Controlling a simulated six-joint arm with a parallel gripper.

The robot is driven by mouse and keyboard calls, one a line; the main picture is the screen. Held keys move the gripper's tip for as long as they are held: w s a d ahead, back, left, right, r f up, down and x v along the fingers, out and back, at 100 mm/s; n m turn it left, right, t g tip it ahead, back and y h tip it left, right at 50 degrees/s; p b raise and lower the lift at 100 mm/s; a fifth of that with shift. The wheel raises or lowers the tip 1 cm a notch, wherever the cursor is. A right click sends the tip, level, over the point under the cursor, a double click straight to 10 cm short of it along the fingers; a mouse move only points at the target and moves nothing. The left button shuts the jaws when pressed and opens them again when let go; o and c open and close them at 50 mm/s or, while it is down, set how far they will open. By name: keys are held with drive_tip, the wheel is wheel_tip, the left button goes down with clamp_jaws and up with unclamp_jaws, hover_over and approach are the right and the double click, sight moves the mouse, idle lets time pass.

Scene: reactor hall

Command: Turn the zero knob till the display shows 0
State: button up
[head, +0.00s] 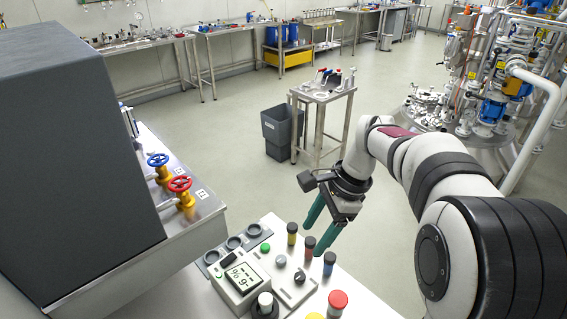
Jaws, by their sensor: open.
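A grey instrument with a lit display (243,279) stands on the white bench below centre. Its dark digits are tilted in the picture, and I cannot read them surely. A black knob with a light mark (299,278) sits to the right of the display, and a small grey knob (281,261) lies just behind it. A white-topped knob on a black base (265,301) is in front. No label tells me which is the zero knob. My gripper (314,238) has its teal fingers apart and empty, pointing down above the bench's back right part, behind the black knob.
Red and blue valve wheels (179,184) and a large dark cabinet (80,160) are at left.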

sight(282, 259)
drive_tip(key=w+f+m, duration=0.3)
drive_tip(key=w+f, duration=0.2)
drive_tip(key=w, duration=0.3)
drive_tip(key=shift+y, duration=0.4)
drive_tip(key=x, duration=1.6)
drive_tip(key=shift+w, duration=0.35)
clamp_jaws()
